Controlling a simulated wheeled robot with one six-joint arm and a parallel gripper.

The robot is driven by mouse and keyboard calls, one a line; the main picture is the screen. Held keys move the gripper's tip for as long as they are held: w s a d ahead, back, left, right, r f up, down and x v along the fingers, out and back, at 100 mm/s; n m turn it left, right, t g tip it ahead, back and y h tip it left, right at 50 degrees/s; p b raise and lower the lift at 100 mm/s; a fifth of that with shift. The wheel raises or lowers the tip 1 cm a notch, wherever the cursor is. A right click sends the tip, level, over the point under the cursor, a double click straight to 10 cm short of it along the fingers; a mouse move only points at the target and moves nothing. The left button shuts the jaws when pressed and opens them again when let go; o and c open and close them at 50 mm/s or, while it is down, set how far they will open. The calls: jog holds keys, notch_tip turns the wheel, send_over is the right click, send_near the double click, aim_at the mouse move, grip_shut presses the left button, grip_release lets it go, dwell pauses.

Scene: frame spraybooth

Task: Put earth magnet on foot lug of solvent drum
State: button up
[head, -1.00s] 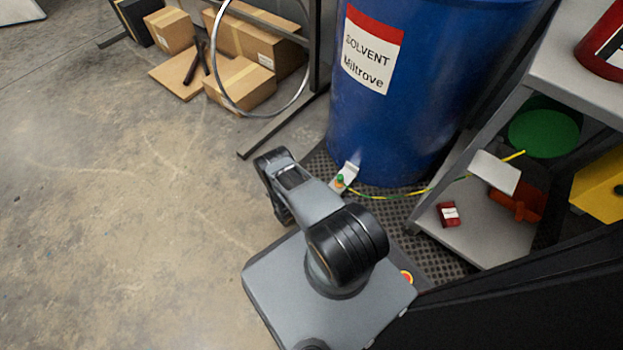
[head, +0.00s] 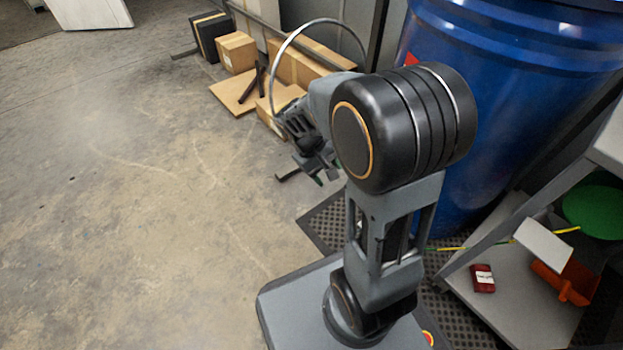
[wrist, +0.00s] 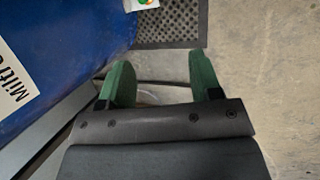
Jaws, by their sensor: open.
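The blue solvent drum (head: 510,110) stands at the right in the head view, its foot hidden behind my arm. It fills the left of the wrist view (wrist: 65,55). At the top edge of the wrist view, a small green and orange piece, seemingly the earth magnet (wrist: 146,3), shows against the pale foot lug by the drum; it is cut off, so I cannot tell its exact seating. A yellow-green cable (head: 447,248) runs right from behind my arm. My gripper (wrist: 161,78) is open and empty, its green fingers apart from the magnet and drum.
A perforated dark mat (wrist: 170,25) lies by the drum. A grey shelf (head: 515,300) with a small red box (head: 483,278) and an orange item (head: 563,283) stands right. Cardboard boxes (head: 237,52) and a metal hoop (head: 283,50) are behind. The left floor is clear.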

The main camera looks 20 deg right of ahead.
jog(key=s+a+r+m+t+y, duration=0.2)
jog(key=s+a+r+t+y, duration=0.2)
jog(key=s+a+r+t, duration=0.1)
jog(key=shift+s+a+r, duration=0.55)
jog(key=shift+a+r, duration=0.35)
jog(key=shift+a, duration=0.05)
